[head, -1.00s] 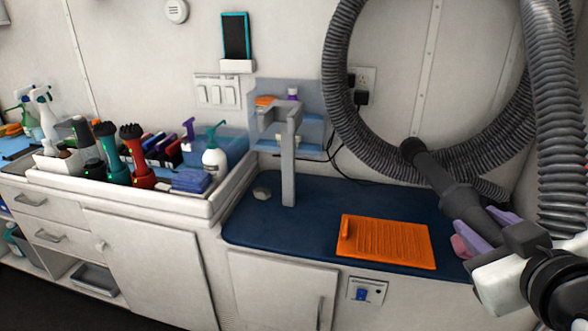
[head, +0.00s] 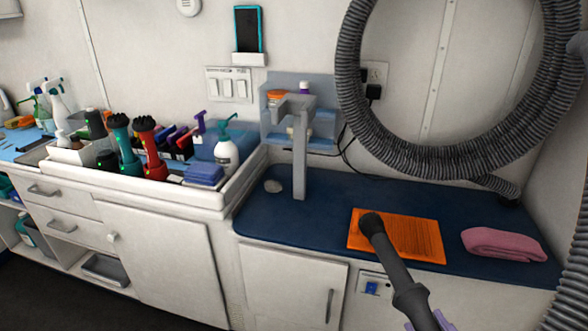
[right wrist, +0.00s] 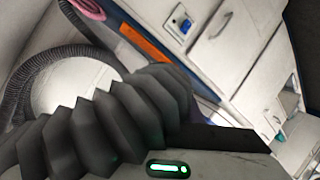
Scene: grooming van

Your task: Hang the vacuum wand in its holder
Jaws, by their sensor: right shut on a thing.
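The dark grey vacuum wand (head: 398,275) slants up and left from the bottom edge of the head view, its black tip in front of the orange mat. My right gripper (head: 430,322) is shut on it; only its purple fingers show at the bottom edge. In the right wrist view a dark ribbed piece (right wrist: 120,115) crosses close to the camera and hides much behind it. A grey post with a forked top (head: 299,150), which looks like the holder, stands upright on the blue counter. The wand is apart from it, to its lower right. My left gripper is out of view.
The blue counter (head: 262,222) carries an orange mat (head: 425,238) and a folded pink towel (head: 503,244). A large grey hose (head: 358,100) loops over the wall. A white tray (head: 215,203) of bottles and brushes stands left of the post. A small shelf (head: 270,130) is behind it.

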